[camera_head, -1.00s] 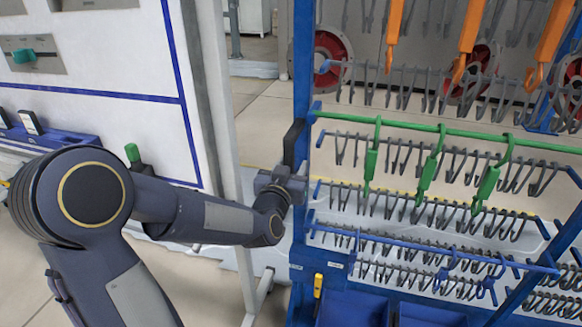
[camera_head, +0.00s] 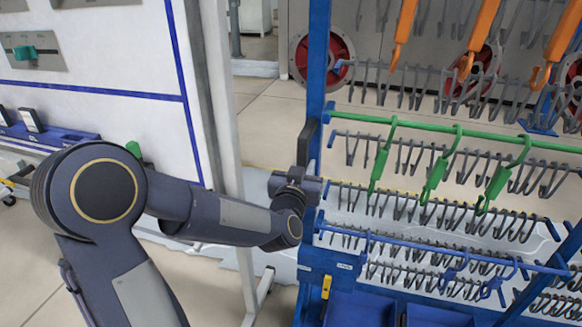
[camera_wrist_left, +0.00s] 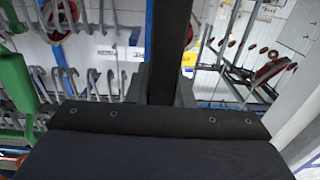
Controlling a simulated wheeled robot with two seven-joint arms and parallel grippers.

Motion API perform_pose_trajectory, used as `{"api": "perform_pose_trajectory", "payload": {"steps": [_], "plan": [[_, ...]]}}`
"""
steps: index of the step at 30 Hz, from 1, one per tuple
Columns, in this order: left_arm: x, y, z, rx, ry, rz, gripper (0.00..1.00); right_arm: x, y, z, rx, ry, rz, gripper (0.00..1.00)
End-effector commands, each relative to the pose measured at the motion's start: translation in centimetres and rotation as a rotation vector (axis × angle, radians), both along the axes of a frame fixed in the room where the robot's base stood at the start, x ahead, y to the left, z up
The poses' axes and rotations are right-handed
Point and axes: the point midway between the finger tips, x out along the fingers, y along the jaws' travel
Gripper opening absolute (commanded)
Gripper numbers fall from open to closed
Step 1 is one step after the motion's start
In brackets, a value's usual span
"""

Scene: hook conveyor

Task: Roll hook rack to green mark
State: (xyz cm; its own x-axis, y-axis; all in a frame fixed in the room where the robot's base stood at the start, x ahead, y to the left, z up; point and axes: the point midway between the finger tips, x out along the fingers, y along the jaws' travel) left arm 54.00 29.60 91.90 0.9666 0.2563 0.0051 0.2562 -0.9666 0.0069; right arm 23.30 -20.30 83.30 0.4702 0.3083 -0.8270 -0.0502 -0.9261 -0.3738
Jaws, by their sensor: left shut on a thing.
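The hook rack has a blue frame (camera_head: 316,100) and stands on the right of the head view. Rows of grey hooks hang on it, with several green hooks (camera_head: 437,172) on a green bar and orange hooks (camera_head: 480,38) above. My left gripper (camera_head: 304,165) is shut on the black handle (camera_head: 306,142) on the rack's left post. In the left wrist view the dark handle (camera_wrist_left: 168,50) rises from between the fingers. My right gripper is in neither view. I see no green mark on the floor.
A white panel with blue lines (camera_head: 110,90) stands to the left, its grey post (camera_head: 215,100) close to my left forearm. Red round parts (camera_head: 322,60) show behind the rack. Blue bins (camera_head: 360,308) sit low on it. Some pale floor (camera_head: 268,115) shows between panel and rack.

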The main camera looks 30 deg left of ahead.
Motion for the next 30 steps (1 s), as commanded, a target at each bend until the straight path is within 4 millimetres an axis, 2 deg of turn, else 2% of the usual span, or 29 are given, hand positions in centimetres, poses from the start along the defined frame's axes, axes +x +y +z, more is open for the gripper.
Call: {"api": "perform_pose_trajectory", "payload": {"steps": [1,12,18,29,30], "plan": [[0.5,-2.7,0.0,-0.003,0.0,-0.045,0.0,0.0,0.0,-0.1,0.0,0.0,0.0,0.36],[1.9,-8.6,0.1,-0.002,0.002,-0.033,0.0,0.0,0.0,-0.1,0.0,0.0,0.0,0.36],[2.4,-10.4,0.1,0.0,0.003,-0.021,0.0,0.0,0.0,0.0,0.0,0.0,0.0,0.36],[2.4,-10.6,0.1,0.002,0.002,-0.018,0.0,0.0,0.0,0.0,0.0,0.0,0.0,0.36],[2.4,-10.6,0.1,0.002,0.002,-0.018,0.21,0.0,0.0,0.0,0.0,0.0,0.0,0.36]]}}
